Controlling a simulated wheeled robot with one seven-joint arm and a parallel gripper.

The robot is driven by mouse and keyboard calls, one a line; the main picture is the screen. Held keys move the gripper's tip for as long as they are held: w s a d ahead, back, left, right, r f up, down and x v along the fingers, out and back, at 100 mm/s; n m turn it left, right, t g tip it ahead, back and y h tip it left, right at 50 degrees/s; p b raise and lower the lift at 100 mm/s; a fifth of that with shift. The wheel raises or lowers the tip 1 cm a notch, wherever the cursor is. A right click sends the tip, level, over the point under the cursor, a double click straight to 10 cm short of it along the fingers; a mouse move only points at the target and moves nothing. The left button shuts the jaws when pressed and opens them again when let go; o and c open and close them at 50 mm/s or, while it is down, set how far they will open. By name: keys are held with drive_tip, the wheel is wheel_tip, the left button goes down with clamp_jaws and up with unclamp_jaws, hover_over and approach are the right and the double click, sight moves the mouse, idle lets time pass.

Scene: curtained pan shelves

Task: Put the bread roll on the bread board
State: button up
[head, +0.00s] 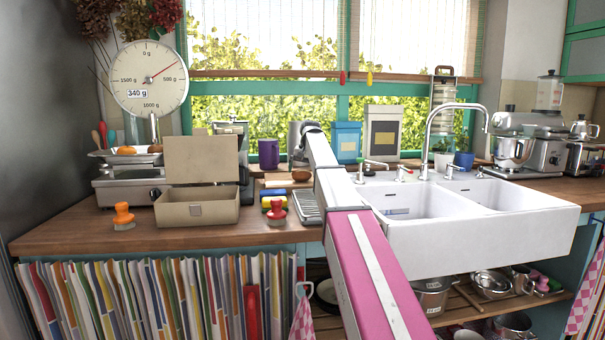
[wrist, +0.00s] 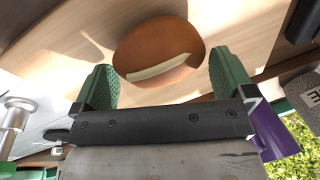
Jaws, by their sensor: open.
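The bread roll (wrist: 158,45) is a brown, rounded roll with a pale split. In the wrist view it lies between my gripper's green finger pads, with gaps at both sides. My gripper (wrist: 160,78) is open. In the head view, the small brown roll (head: 301,175) shows on the counter left of my arm; my fingers are not clear there. A pale wooden board (head: 284,184) shows beside the roll, and I take it as the bread board. Pale wood (wrist: 60,55) lies under the roll in the wrist view. I cannot tell whether the roll touches the board.
An open beige box (head: 197,212) and a scale (head: 150,80) stand at left. A purple canister (head: 268,154) stands behind. The white sink (head: 480,230) is at right.

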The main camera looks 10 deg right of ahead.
wheel_tip(320, 180, up, 10)
drive_tip(key=s+d, duration=0.1)
drive_tip(key=shift+d, duration=0.3)
idle(0.3)
clamp_jaws()
idle(0.8)
drive_tip(key=shift+s+f, duration=0.1)
idle(0.5)
